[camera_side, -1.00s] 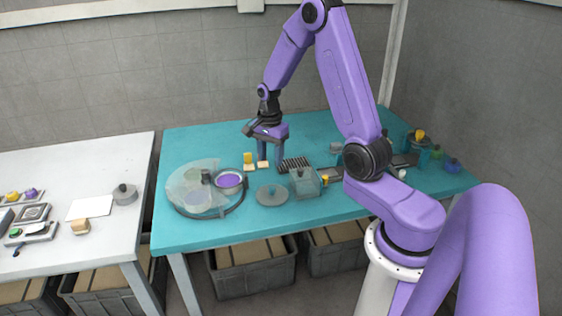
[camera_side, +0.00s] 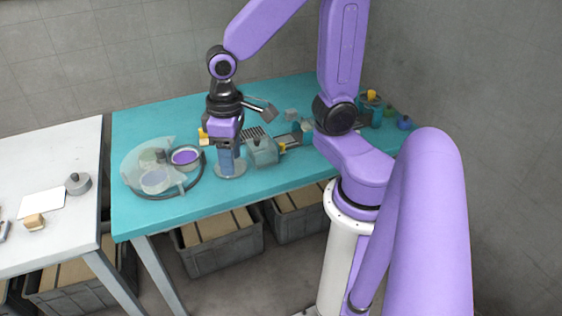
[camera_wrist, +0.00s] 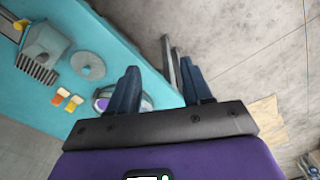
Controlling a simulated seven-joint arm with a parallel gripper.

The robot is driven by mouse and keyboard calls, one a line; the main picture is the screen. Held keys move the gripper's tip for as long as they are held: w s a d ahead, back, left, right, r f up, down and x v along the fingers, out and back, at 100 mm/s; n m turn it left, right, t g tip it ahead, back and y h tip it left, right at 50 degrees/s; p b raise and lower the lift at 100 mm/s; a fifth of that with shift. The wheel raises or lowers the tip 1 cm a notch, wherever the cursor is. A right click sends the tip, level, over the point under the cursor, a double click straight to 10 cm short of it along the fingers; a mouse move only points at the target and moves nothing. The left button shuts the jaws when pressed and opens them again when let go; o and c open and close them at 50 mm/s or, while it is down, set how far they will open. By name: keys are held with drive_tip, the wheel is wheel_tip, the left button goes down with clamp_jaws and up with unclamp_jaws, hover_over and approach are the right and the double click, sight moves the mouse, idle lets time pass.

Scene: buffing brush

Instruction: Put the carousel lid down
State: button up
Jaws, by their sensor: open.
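The carousel (camera_side: 193,182) is a round, dark-rimmed unit at the left of the teal table, with a clear cover piece (camera_side: 137,160) over part of it and a purple-filled bowl (camera_side: 185,156) at its right. A flat grey round lid (camera_side: 238,173) lies on the table to its right; it also shows in the wrist view (camera_wrist: 88,65). I cannot tell which is the carousel lid. My gripper (camera_side: 229,168) points down, open and empty. In the side view it overlaps the grey lid, but in the wrist view its fingers (camera_wrist: 158,90) are clear of the lid, with the carousel partly hidden behind them.
A clear box with a knob (camera_side: 263,152) stands just right of the grey lid. A dark ribbed rack (camera_side: 254,133) and yellow block (camera_side: 203,133) are behind. Jars (camera_side: 371,108) stand at the far right. A white table (camera_side: 60,165) is at left. Grey crates (camera_side: 222,255) sit below.

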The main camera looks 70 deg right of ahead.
drive_tip(key=s+r+n, duration=0.2)
drive_tip(key=s+n, duration=0.7)
drive_tip(key=s, duration=0.2)
drive_tip(key=shift+s+a+n, duration=0.3)
drive_tip(key=shift+a, duration=0.15)
idle(1.3)
